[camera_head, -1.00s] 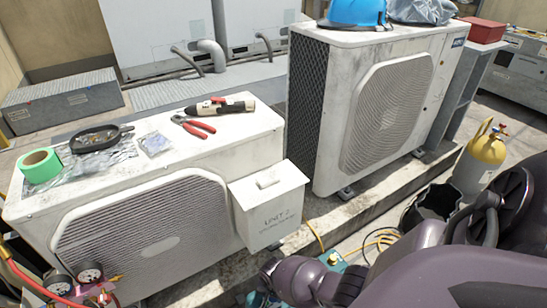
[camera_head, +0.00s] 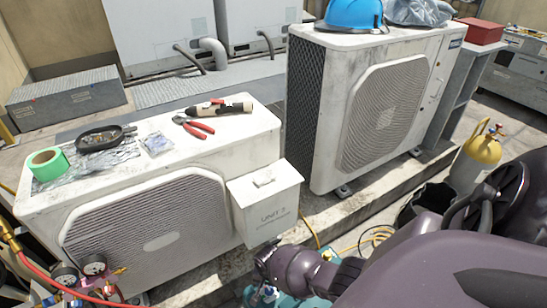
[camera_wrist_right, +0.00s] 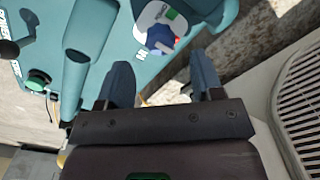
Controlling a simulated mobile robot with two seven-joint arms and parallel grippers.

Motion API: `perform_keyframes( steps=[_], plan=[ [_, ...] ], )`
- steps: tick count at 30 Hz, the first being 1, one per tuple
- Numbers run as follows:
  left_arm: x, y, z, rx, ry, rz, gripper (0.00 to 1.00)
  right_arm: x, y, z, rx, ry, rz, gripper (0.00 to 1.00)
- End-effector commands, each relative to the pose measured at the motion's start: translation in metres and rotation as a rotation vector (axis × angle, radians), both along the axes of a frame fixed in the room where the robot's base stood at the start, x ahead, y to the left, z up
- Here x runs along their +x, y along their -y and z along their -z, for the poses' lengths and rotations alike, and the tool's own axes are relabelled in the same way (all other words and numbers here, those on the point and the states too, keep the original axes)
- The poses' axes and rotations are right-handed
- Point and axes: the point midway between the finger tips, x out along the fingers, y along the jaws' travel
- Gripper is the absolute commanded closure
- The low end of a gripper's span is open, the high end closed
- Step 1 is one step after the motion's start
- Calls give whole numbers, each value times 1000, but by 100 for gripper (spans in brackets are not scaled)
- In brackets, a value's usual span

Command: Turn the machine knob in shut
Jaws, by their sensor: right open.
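The teal machine (camera_wrist_right: 100,40) fills the upper left of the right wrist view, and a small part of it (camera_head: 292,300) shows at the bottom of the head view. A blue knob with a red part (camera_wrist_right: 160,38) sits on a pale round plate on the machine, beside a small white label. My right gripper (camera_wrist_right: 163,75) is open, and its two blue-grey fingers point toward the knob from below in that view, with the knob just beyond the gap. In the head view my right gripper (camera_head: 263,282) is low over the machine and hides most of it. My left gripper is not in view.
A black knob (camera_wrist_right: 8,48) and a green button (camera_wrist_right: 38,80) are also on the machine. The white condenser (camera_head: 150,225) with its box (camera_head: 265,205) stands close by. A yellow-topped cylinder (camera_head: 483,150), black bucket (camera_head: 425,200) and yellow hose (camera_head: 368,238) are to the right.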

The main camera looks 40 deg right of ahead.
Motion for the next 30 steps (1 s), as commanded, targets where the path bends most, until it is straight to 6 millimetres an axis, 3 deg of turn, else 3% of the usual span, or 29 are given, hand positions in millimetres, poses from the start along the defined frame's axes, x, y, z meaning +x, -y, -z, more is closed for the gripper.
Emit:
perform_keyframes(
  steps=[1,3,10,30],
  plan=[
    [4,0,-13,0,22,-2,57,7,0,-20,0,17,0,40],
    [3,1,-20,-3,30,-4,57,6,0,-32,0,14,0,40],
    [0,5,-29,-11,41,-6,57,3,0,-56,0,8,1,40],
    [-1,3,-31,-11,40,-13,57,-1,0,-60,0,-1,0,40]
  ],
)
